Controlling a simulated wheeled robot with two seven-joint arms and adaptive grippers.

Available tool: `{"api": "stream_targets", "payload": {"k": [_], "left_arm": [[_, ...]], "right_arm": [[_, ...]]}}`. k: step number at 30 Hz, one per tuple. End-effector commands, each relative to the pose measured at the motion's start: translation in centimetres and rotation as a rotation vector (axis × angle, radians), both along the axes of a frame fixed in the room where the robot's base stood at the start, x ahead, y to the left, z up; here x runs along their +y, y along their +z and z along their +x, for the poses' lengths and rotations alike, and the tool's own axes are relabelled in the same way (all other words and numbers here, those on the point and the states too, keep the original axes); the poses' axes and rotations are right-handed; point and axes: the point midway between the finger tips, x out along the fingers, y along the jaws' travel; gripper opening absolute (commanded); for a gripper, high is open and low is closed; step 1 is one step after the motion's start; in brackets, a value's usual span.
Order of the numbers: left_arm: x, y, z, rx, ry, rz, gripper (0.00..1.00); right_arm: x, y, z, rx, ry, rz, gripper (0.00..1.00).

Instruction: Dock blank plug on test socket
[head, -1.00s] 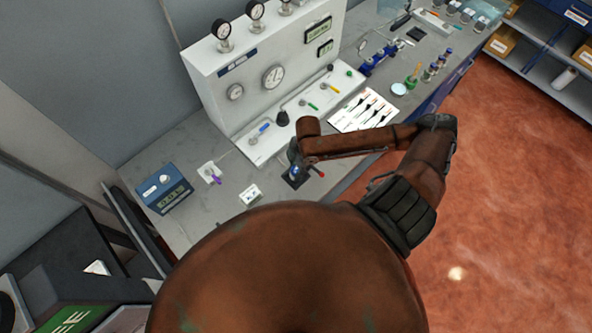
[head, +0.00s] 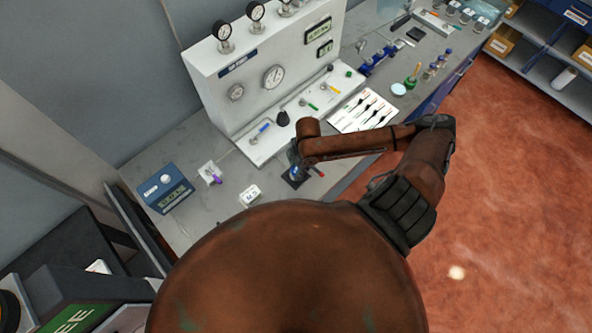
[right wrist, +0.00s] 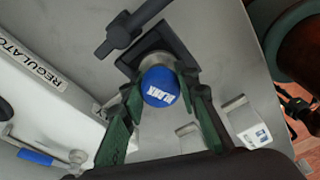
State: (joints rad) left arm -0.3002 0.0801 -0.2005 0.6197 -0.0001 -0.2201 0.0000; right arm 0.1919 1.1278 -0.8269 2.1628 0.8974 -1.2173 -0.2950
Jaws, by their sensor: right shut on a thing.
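The blank plug (right wrist: 158,88) has a round blue end with white BLANK lettering. My right gripper (right wrist: 160,93) has its green-padded fingers on both sides of it and is shut on it. Just behind the plug, a metal collar of the test socket (right wrist: 151,62) shows in a dark square base with a black lever. The plug is lined up with the collar; I cannot tell how deeply it is seated. In the head view my right gripper (head: 297,165) is small and partly hidden by my arm, above the socket's dark base (head: 291,181) on the grey bench. My left gripper is out of view.
A white gauge panel (head: 252,72) stands behind the socket. A blue meter box (head: 165,188), a small white fixture with a purple lever (head: 210,173) and a white card (head: 249,195) are to the left. A white tool tray (head: 365,111) lies to the right.

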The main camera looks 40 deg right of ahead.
Motion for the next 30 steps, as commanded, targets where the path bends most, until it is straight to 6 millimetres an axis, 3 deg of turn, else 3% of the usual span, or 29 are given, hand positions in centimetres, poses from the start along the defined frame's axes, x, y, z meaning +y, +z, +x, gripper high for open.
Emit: {"api": "stream_targets", "payload": {"k": [13, 14, 16, 30], "left_arm": [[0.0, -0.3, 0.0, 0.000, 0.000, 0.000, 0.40], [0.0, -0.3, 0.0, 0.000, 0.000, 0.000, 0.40], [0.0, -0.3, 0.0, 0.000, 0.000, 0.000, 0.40], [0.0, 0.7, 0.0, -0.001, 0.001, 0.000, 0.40]], "right_arm": [[0.0, -0.9, 0.0, 0.000, 0.000, 0.000, 0.02], [0.0, -0.9, 0.0, 0.000, 0.000, 0.000, 0.30], [0.0, -0.8, 0.0, 0.000, 0.000, 0.000, 0.35], [-0.1, 0.1, -0.1, 0.000, 0.000, -0.001, 0.36]]}}
